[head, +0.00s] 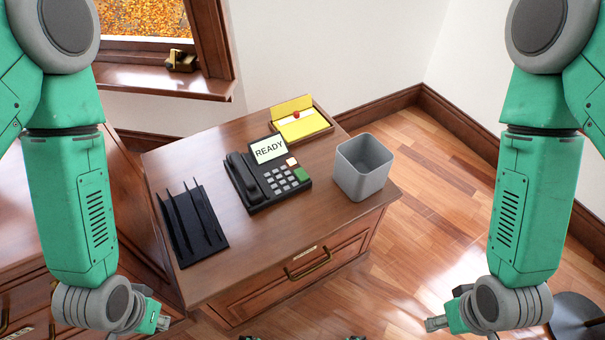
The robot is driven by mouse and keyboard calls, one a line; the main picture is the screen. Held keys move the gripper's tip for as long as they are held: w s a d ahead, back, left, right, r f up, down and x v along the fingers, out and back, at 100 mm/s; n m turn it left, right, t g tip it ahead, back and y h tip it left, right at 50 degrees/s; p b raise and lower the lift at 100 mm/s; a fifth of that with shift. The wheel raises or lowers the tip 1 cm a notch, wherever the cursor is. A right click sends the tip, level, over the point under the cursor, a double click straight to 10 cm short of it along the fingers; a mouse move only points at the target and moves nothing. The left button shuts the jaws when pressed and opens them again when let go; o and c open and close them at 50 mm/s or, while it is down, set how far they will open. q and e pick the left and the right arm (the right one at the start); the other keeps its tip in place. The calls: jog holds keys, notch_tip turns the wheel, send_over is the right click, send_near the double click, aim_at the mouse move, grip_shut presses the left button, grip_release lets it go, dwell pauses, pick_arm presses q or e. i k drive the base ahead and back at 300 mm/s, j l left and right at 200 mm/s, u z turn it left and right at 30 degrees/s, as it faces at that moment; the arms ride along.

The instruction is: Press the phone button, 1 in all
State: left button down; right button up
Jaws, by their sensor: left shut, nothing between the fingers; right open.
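A black desk phone (264,194) stands on the wooden cabinet top, its handset on the left side. Its raised screen (269,150) reads READY. Its keypad (281,180) has several grey keys, a green button (302,174) at the lower right and an orange-and-white button (292,162) above that. My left gripper (163,323) is shut and empty at the lower left, in front of the cabinet and apart from the phone. My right gripper (432,323) is open and empty at the lower right, well away from the phone.
A black slotted rack (192,224) lies left of the phone. A grey bin (363,167) stands to its right. A yellow notepad box (301,120) with a red knob sits behind. The cabinet (225,283) has bare top near its front edge. A window sill (165,80) is at the back left.

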aim_at(301, 175)
jog(key=i+l+u, duration=0.15)
jog(key=l, duration=0.15)
jog(key=i+l+u, duration=0.15)
jog(key=l, duration=0.2)
jog(key=i+l+u, duration=0.15)
jog(key=l, duration=0.2)
jog(key=l+u, duration=0.15)
jog(key=l, duration=0.2)
